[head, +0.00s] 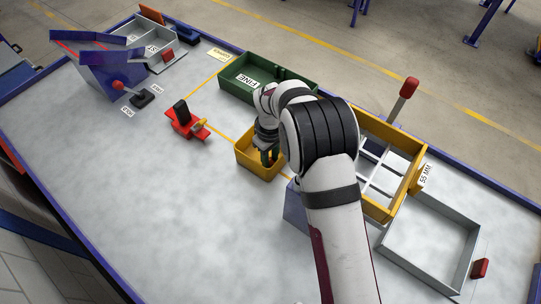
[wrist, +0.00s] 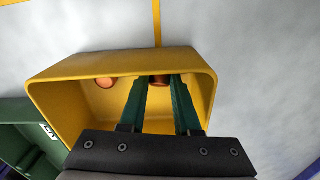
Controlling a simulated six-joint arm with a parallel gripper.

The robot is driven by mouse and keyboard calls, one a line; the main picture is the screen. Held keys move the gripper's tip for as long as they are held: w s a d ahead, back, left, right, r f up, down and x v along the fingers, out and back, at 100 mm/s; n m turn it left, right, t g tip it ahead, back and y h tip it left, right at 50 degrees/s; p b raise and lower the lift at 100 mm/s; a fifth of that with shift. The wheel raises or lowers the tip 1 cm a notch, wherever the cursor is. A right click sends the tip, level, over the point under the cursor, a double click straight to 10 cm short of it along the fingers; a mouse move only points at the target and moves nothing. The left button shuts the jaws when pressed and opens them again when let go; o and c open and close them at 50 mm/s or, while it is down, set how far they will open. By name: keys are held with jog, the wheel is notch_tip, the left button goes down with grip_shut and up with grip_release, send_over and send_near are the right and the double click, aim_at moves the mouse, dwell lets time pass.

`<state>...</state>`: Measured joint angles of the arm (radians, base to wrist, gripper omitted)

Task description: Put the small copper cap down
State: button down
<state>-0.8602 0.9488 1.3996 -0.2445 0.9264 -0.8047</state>
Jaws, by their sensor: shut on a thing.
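My gripper (wrist: 159,80) points down into a small yellow bin (wrist: 55,88), with its green fingers shut on a small copper cap (wrist: 159,79). Only a narrow part of this cap shows between the fingertips, near the bin's wall. A second round copper piece (wrist: 107,83) is in the bin, to the left of the fingers and apart from them. In the head view my gripper (head: 268,158) is at the yellow bin (head: 247,164), and its fingers and the arm hide most of the inside. I cannot tell whether the held cap touches the bin floor.
A green bin (head: 237,85) marked FINE stands behind the yellow bin. A red device with a black handle (head: 185,118) is to the left. A yellow-framed sieve (head: 412,181) and a grey tray (head: 408,256) stand to the right. The grey table (head: 130,190) is clear at front left.

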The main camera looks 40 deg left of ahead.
jog(key=c, duration=0.6)
grip_release()
notch_tip(320, 180, up, 12)
jog(key=shift+r, duration=0.1)
